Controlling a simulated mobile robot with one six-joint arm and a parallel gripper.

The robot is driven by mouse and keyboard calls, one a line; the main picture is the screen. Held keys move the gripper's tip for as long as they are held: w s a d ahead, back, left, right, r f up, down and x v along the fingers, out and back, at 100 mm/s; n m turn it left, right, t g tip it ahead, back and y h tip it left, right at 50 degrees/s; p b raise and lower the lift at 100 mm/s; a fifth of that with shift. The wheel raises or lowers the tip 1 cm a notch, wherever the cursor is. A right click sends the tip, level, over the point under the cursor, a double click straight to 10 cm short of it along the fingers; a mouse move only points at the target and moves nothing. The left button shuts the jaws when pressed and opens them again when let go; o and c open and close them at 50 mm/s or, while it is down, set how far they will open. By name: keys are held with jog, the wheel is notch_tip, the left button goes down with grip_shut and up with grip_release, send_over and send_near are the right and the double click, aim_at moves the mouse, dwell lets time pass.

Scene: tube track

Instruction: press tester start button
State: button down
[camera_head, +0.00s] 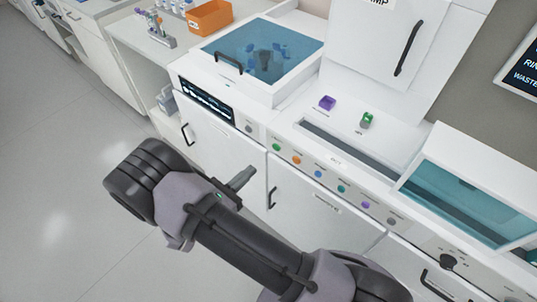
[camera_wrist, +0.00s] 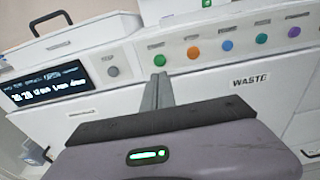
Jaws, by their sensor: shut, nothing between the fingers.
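My gripper (camera_head: 245,175) is shut and empty, in front of the white cabinet fronts. In the wrist view its fingertips (camera_wrist: 160,80) point just below a green button (camera_wrist: 159,60). In the head view the tips are apart from that green button (camera_head: 276,147), lower and to its left. The row continues right with orange (camera_head: 296,160), blue (camera_head: 318,174), teal (camera_head: 341,189), purple (camera_head: 365,205) and grey (camera_head: 390,222) buttons. A separate grey round button (camera_head: 248,128) sits beside a dark display (camera_head: 207,101). Small labels are unreadable; I cannot tell which is the tester's start button.
A blue-lidded machine (camera_head: 265,50) with a black handle stands above the display. A purple block (camera_head: 327,103) and a green-topped item (camera_head: 366,121) sit on the white deck. Cabinet handles (camera_head: 271,197) stick out below. Open floor (camera_head: 60,180) lies left.

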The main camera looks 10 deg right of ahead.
aim_at(275, 148)
jog(key=b+x, duration=0.3)
jog(key=x, duration=0.6)
jog(key=shift+w+d+f, duration=0.15)
jog(key=shift+d+f, duration=0.05)
jog(key=shift+w+d+r, duration=0.1)
jog(key=shift+w+d, duration=0.15)
jog(key=shift+d, duration=0.1)
